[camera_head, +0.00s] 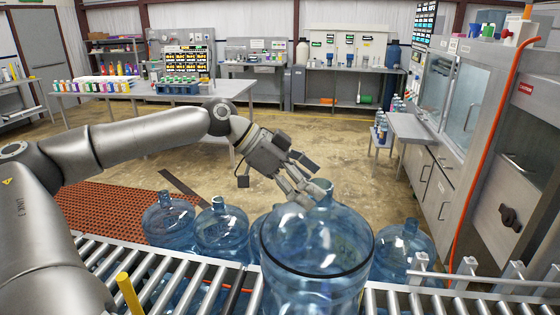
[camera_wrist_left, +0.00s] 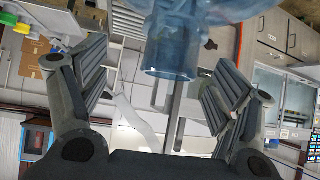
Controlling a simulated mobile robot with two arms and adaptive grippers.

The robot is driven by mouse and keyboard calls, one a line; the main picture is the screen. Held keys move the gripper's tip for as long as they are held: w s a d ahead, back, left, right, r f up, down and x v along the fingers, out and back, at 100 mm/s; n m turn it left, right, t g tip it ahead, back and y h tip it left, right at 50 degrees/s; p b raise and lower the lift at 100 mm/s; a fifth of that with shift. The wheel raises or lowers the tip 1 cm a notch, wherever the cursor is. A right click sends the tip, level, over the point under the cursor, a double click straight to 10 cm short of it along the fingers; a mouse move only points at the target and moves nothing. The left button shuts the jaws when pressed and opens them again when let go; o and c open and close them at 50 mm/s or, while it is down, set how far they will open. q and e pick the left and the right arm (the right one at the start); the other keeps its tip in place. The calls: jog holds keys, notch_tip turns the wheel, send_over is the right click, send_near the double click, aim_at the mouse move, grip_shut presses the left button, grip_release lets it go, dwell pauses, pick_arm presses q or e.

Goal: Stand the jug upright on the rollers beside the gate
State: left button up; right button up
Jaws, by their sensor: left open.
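A large clear-blue jug (camera_head: 322,262) stands in the front middle, over the roller conveyor (camera_head: 100,255), its neck pointing up. My left gripper (camera_head: 303,178) is open at the jug's neck, with its fingers just above and beside it. In the left wrist view the jug's neck (camera_wrist_left: 168,60) shows between the two spread fingers (camera_wrist_left: 155,105). I cannot tell whether either finger touches it. A metal rail with upright brackets (camera_head: 485,278) crosses the rollers at the right; I cannot tell if it is the gate. My right gripper is not in view.
Other blue jugs stand behind the rollers: two at the left (camera_head: 168,222) (camera_head: 222,230) and one at the right (camera_head: 405,250). A yellow post (camera_head: 130,293) rises at the front left. An orange mat (camera_head: 120,205) lies on the floor. Grey cabinets (camera_head: 440,190) line the right side.

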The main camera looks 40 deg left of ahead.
pick_arm(q)
jog(key=v, duration=0.9)
